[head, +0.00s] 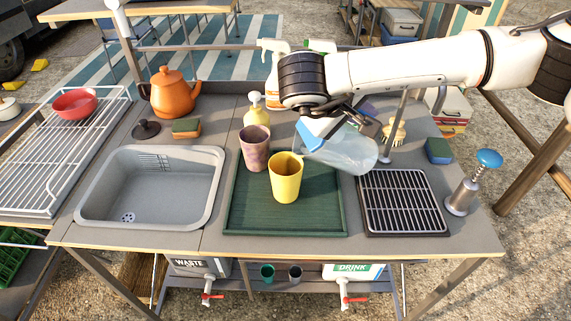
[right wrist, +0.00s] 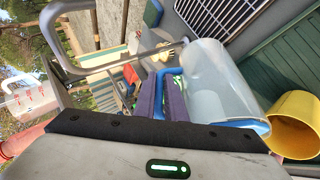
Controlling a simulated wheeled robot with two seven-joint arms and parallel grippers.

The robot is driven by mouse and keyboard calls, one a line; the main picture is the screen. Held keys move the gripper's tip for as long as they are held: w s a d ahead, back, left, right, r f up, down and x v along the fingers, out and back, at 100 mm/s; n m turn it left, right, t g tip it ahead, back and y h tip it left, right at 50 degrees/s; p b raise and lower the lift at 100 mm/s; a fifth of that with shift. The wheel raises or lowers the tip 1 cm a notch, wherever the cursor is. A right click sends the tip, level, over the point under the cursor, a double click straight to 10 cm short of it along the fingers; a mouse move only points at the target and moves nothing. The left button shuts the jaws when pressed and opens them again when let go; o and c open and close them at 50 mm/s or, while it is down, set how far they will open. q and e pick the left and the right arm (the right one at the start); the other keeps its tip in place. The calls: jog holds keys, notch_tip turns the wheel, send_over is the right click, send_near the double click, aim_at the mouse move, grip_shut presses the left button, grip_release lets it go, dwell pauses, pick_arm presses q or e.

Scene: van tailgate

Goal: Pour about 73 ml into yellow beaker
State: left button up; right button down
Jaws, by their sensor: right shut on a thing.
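The yellow beaker (head: 286,180) stands upright on the green tray (head: 240,217); it also shows at the right of the right wrist view (right wrist: 296,128). My right gripper (head: 330,126) is shut on a clear jug (head: 350,153) with a blue handle and rim. The jug is tilted far over to the left, its mouth close above and right of the beaker's rim. In the right wrist view the purple fingers (right wrist: 163,97) close on the handle beside the clear jug body (right wrist: 213,75). I cannot make out a stream or the liquid level in the beaker. My left gripper is out of view.
A mauve patterned cup (head: 254,150) stands just behind and left of the beaker. A drain grate (head: 403,203) and a blue-topped pump (head: 463,198) are at right. The sink (head: 150,190) is at left, with an orange kettle (head: 172,96) behind. The tray's front is clear.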

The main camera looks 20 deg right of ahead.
jog(key=shift+d+f+m+y, duration=0.35)
jog(key=shift+d+y, duration=0.25)
jog(key=shift+d, duration=0.15)
jog(key=shift+d+r+y+p, duration=0.1)
jog(key=shift+d+y+p, duration=0.35)
jog(key=shift+p, duration=0.2)
jog(key=shift+d+f+y, duration=0.2)
jog(key=shift+d+y, duration=0.25)
jog(key=shift+d, duration=0.1)
jog(key=shift+w+d+r+m+g+y, duration=0.15)
jog(key=shift+d+m+g+y, duration=0.15)
jog(key=shift+d+y, duration=0.35)
notch_tip(320, 180, up, 4)
jog(key=d+y, duration=0.1)
jog(key=d, duration=0.1)
notch_tip(320, 180, up, 20)
jog(key=y, duration=0.4)
send_over(372, 142)
jog(key=d, duration=0.5)
jog(key=shift+d+m, duration=0.1)
jog(key=shift+m, duration=0.35)
jog(key=shift+f, duration=0.2)
